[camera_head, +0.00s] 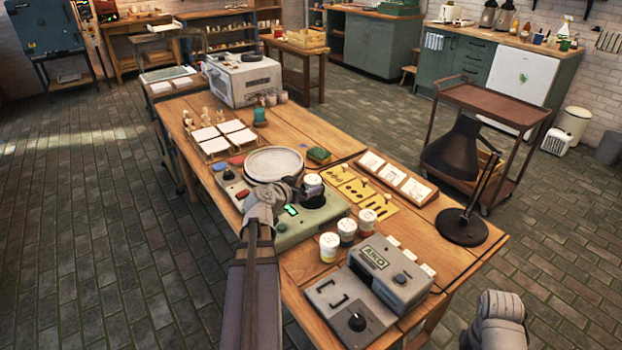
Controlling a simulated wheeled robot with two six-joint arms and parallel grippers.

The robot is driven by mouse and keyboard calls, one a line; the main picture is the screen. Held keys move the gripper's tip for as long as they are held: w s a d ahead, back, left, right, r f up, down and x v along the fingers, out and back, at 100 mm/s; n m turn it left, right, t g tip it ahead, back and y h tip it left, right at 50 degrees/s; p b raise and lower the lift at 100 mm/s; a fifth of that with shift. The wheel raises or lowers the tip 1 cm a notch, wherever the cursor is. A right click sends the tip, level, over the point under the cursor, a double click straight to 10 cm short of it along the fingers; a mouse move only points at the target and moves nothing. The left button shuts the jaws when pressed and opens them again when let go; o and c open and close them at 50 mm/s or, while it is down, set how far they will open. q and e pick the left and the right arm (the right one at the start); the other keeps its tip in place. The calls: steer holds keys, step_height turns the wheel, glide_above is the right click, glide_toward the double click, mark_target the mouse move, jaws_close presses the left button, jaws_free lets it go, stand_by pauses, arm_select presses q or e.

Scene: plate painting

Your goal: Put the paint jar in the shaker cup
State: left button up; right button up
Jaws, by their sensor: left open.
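A paint jar with a pale lid (313,181) stands at the right end of the grey-green machine (300,231). Its lower part meets a dark round holder (314,201), which looks like the shaker cup. I cannot tell how deep the jar sits in it. My left gripper (297,187) is open, close beside the jar on its left; its fingers are small and partly hidden by my wrist. Three more white-lidded jars, a front one (329,247), a middle one (347,231) and a back one (367,221), stand to the right. My right gripper is out of view.
A round turntable (274,163) is behind the left gripper. The grey AIKO machine (392,272) stands at the front right. Yellow stencil cards (355,190), a tile tray (395,180) and a black lamp (462,228) lie beyond. Bare wood shows at the table's back (305,125).

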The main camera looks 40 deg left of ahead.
arm_select(q)
steer(key=p+v, duration=0.2)
steer(key=v, duration=0.4)
steer(key=shift+s, duration=0.25)
steer(key=shift+d+r, duration=0.1)
stand_by(0.7)
